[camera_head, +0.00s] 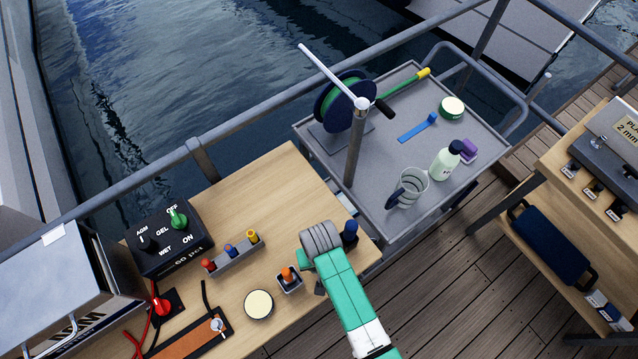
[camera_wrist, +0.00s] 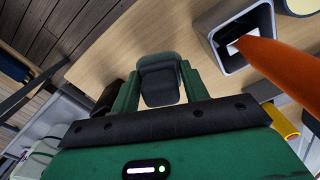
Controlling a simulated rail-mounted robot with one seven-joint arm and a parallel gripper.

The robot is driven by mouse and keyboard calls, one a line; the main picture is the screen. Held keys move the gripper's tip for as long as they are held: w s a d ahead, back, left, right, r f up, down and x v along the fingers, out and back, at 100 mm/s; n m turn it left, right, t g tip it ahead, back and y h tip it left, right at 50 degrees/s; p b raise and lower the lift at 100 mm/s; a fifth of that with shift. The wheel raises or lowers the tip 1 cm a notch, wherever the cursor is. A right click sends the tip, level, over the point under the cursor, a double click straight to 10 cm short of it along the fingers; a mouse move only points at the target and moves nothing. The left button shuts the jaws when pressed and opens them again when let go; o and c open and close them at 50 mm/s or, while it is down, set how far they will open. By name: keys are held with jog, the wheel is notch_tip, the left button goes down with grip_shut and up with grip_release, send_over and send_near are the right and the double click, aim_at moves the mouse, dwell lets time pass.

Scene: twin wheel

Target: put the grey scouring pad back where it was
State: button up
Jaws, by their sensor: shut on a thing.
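My gripper (camera_wrist: 162,72) shows in the wrist view with its two green fingers shut on a dark grey block with a rounded top, which looks like the grey scouring pad (camera_wrist: 160,84). It is held over the wooden bench (camera_wrist: 120,55); I cannot tell whether it touches the bench. In the head view the pad and the fingertips are hidden behind my arm's end, above the right part of the bench (camera_head: 265,180).
A grey holder (camera_wrist: 232,58) with an orange-handled item (camera_wrist: 285,62) stands close right of the pad in the wrist view. In the head view, a dark blue item (camera_head: 350,232) stands beside my arm. A round tin (camera_head: 259,304) and a peg rack (camera_head: 234,258) lie left. A grey trolley (camera_head: 400,235) stands beyond.

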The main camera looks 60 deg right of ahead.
jog(key=shift+w+d, duration=0.2)
jog(key=shift+w+d+f, duration=0.1)
jog(key=shift+w+f, duration=0.05)
jog(key=shift+f, duration=0.8)
jog(key=shift+w+d+f, duration=0.1)
jog(key=shift+f, duration=0.8)
jog(key=shift+f, duration=0.15)
jog(key=o, duration=1)
notch_tip(320, 180, up, 12)
jog(key=shift+r+p, duration=0.2)
jog(key=shift+p, duration=0.4)
